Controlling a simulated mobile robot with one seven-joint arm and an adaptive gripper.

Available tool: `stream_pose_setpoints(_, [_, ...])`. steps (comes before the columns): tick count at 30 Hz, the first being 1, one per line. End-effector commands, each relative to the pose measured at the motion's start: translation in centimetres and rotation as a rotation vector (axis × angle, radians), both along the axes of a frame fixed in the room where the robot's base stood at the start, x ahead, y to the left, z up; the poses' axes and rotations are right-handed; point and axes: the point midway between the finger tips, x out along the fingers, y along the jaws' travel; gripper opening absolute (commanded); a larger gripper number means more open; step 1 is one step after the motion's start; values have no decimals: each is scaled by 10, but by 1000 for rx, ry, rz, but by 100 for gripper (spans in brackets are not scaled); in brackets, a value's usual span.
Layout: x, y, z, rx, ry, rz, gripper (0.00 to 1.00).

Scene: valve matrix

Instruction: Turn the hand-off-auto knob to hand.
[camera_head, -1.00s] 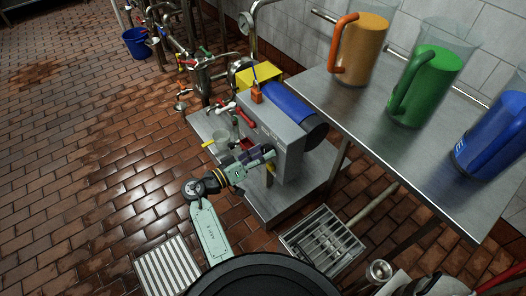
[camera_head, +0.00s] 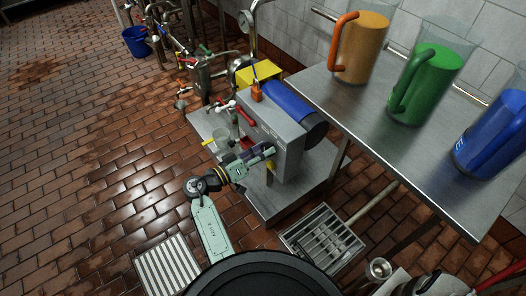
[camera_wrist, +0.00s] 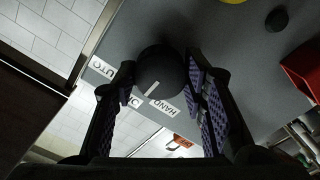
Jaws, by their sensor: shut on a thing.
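The hand-off-auto knob (camera_wrist: 162,70) is a round black knob with a white pointer line in the wrist view. White labels sit beside it: a partly hidden AUTO label (camera_wrist: 103,68), an O label (camera_wrist: 133,101) and a HAND label (camera_wrist: 160,110). In the head view, my gripper (camera_head: 263,151) is at the front of the grey control box (camera_head: 287,160), hiding the knob.
A steel table (camera_head: 375,125) with orange, green and blue jugs stands at right. A floor grate (camera_head: 322,240) lies in front. The brick floor at left is mostly open.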

Motion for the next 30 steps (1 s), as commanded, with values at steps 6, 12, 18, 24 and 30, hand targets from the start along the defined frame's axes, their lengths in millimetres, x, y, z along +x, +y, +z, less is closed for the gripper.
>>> stream_pose_setpoints(6, [0, 0, 0, -3, 4, 0, 11])
stream_pose_setpoints(12, [0, 0, 1, -34, 46, 0, 11])
stream_pose_setpoints(18, [0, -1, 1, -106, 145, -2, 11])
stream_pose_setpoints(24, [0, -1, 2, -209, 288, -1, 11])
stream_pose_setpoints(30, [0, 0, 2, -314, 433, -1, 11])
